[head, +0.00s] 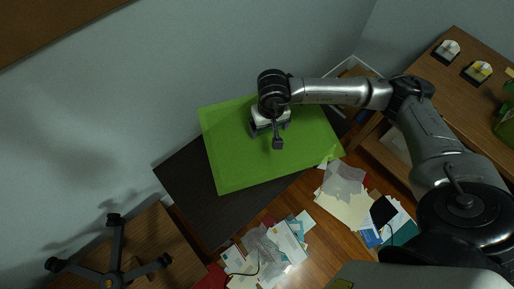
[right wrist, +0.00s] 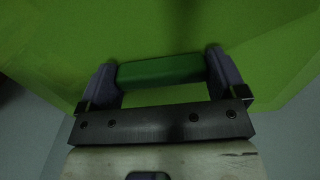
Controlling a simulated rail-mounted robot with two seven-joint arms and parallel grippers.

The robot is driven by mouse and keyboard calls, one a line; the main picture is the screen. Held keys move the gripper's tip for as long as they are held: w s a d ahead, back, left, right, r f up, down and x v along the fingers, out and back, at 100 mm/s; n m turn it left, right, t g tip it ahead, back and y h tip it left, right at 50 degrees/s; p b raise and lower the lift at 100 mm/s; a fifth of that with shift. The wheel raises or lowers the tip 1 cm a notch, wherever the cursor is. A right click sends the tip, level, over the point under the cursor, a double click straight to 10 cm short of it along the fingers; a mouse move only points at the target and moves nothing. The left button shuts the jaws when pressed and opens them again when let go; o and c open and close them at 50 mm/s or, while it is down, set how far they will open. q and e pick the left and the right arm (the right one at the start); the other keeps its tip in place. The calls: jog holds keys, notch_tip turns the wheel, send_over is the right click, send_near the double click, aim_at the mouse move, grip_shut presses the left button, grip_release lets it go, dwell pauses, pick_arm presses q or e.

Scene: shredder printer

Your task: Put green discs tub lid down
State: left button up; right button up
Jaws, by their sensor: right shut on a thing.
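The green lid (head: 230,165) is a wide, flat, slightly see-through sheet in the head view. My right gripper (head: 273,126) is over its upper middle. In the right wrist view the gripper (right wrist: 165,75) is shut on the lid's darker green handle bar (right wrist: 160,70), one finger at each end, and the lid's green face (right wrist: 270,55) fills the area behind. The lid overlaps a dark surface (head: 215,215); I cannot tell whether it touches it. No tub or discs can be made out beneath the lid. My left gripper is not in view.
Loose papers (head: 270,245) lie on the wooden floor below the lid, with more papers (head: 350,195) to the right. A wooden desk (head: 455,100) with small items stands at the right. A black wheeled base (head: 115,260) is at lower left. A wall runs behind.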

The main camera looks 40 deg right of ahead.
jog(key=d+f+m+b, duration=0.7)
jog(key=f, duration=0.6)
jog(key=w+d+f+m+b, duration=0.1)
jog(key=w+d+m, duration=0.2)
jog(key=m, duration=0.9)
jog(key=w+d+f+m+b, duration=0.1)
jog(key=w+d+m, duration=0.15)
jog(key=m, duration=0.95)
jog(key=shift+m, duration=0.3)
jog(key=a+f+b, duration=0.1)
jog(key=a+f, duration=0.1)
jog(key=a, duration=0.1)
jog(key=w+a+f+b, duration=0.1)
jog(key=a+f+b, duration=0.1)
jog(key=a, duration=0.2)
jog(key=w+a+f+b, duration=0.1)
jog(key=a+f+b, duration=0.1)
jog(key=a, duration=0.1)
jog(key=shift+a+f, duration=0.2)
jog(key=shift+f, duration=0.1)
jog(key=shift+f+b, duration=1.5)
jog(key=shift+f, duration=0.6)
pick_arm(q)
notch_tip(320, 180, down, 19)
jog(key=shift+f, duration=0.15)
pick_arm(e)
jog(key=shift+r, duration=0.1)
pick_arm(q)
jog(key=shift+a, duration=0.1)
